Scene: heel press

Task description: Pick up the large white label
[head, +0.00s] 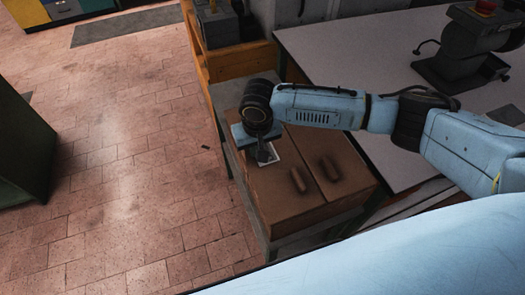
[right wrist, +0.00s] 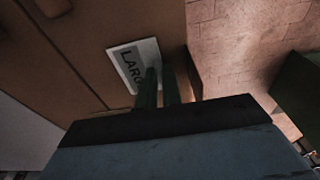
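The large white label (right wrist: 122,66) lies on the brown box top near its edge in the right wrist view. Dark letters reading "LARG" show on a grey band, and the rest is hidden by a finger. In the head view the label (head: 272,161) is partly covered by my right gripper (head: 265,157), which points down at it. In the right wrist view the two dark fingers (right wrist: 160,78) are close together, with one overlapping the label's right part. I cannot tell whether they touch or pinch it. My left gripper is not in view.
A grey-white table (head: 345,65) with a dark machine (head: 465,48) stands to the right. An orange wooden frame (head: 240,60) is behind. The tiled floor (head: 125,150) on the left is mostly clear.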

